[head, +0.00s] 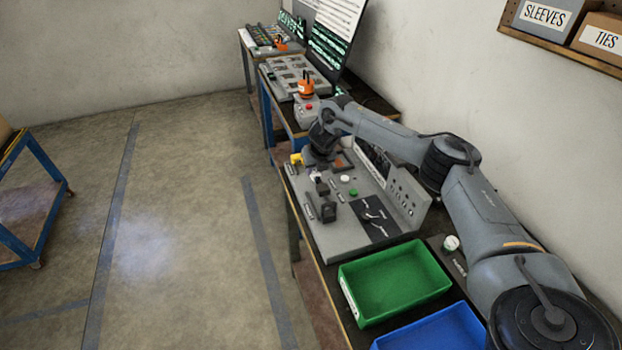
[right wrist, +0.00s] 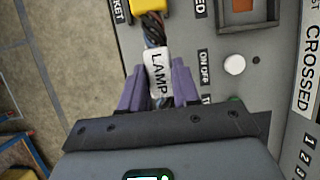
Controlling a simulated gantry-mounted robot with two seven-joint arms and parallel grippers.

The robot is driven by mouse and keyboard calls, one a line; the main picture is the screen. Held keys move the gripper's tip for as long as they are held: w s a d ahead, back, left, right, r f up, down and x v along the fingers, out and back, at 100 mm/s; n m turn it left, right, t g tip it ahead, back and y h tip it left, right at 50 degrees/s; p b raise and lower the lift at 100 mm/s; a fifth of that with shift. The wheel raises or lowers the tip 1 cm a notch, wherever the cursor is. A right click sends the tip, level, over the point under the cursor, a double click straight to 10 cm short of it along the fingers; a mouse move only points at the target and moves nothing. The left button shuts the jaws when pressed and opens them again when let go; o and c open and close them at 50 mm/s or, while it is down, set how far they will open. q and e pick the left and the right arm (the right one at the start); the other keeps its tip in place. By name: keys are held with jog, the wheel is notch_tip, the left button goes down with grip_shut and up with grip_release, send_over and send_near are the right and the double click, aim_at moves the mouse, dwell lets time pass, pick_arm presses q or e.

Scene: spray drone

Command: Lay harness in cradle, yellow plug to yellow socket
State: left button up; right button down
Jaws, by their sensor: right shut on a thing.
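My right gripper (head: 318,166) is over the far end of a grey test panel (head: 345,238). In the right wrist view its purple fingers (right wrist: 159,80) are shut on the white LAMP tag (right wrist: 160,72) of the harness. Dark bundled wires (right wrist: 154,32) run from the tag to a yellow part (right wrist: 150,8) at the top edge, beside a label ending in "KET". The yellow part also shows in the head view (head: 296,159). I cannot tell plug from socket there, or whether they are joined. Black cradle-like blocks (head: 328,211) stand on the panel. My left gripper is not in view.
A green bin (head: 394,281) and a blue bin (head: 432,332) are at the near end of the bench. The floor left of the bench is open.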

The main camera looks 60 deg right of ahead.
aim_at(311, 177)
jog(key=shift+w+a+f, duration=0.1)
jog(key=shift+w+f, duration=0.4)
jog(key=shift+w, duration=0.2)
jog(key=shift+f+b, duration=0.4)
jog(key=shift+f, duration=1.55)
jog(key=c, duration=0.7)
grip_release()
jog(key=shift+c, duration=0.2)
jog(key=p+v, duration=0.2)
jog(key=v, duration=0.8)
jog(key=shift+r, duration=0.2)
jog(key=shift+v, duration=0.85)
jog(key=shift+s, duration=0.1)
